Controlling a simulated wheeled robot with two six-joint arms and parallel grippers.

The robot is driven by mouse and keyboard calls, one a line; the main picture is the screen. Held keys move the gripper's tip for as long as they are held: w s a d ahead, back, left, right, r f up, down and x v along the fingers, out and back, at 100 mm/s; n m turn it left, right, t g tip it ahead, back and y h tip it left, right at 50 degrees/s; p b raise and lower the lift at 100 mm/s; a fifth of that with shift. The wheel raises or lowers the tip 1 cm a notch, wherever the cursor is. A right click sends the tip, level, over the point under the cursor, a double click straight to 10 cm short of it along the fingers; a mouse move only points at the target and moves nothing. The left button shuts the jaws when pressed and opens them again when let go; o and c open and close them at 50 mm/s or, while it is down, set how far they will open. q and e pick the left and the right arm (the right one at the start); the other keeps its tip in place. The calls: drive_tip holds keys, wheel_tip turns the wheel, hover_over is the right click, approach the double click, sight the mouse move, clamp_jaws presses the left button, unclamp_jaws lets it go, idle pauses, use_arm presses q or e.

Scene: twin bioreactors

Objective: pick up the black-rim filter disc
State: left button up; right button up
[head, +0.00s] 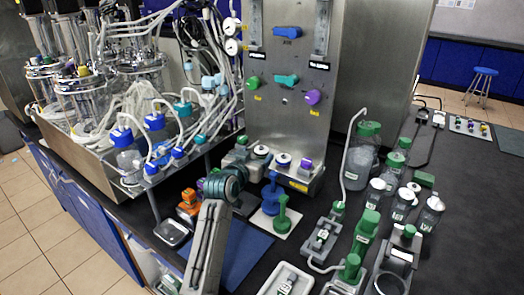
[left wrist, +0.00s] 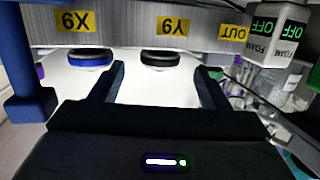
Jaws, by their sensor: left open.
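The black-rim filter disc (left wrist: 160,59) shows in the left wrist view, just beyond and between my two fingertips. A blue-rim disc (left wrist: 90,57) is beside it, left of my left-hand finger. In the head view, the black-rim disc appears to be the left one of two white-topped discs (head: 261,149), at the foot of the grey panel. The other disc (head: 283,159) is to its right. My left gripper (left wrist: 161,72) is open and empty, and its fingers look apart from the disc. In the head view, my left gripper (head: 244,161) is small and partly hidden. My right gripper is not visible.
The tall grey panel (head: 288,125) with coloured knobs rises behind the discs. Green-handled tools (head: 283,215) stand in front. Tubed bottles (head: 125,150) crowd the left, and green-capped bottles (head: 360,155) the right. A FOAM-labelled block (left wrist: 275,40) is right of my fingers in the wrist view.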

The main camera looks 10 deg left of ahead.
sight(260, 150)
use_arm(q)
drive_tip(key=shift+w, duration=0.35)
drive_tip(key=p+x, duration=0.1)
drive_tip(key=x, duration=0.3)
drive_tip(key=shift+d+r+p, duration=0.1)
drive_tip(key=shift+r+p, duration=0.05)
drive_tip(key=shift+p, duration=0.15)
drive_tip(key=shift+w, duration=0.2)
drive_tip(key=shift+c, duration=0.2)
drive_tip(key=c, duration=1)
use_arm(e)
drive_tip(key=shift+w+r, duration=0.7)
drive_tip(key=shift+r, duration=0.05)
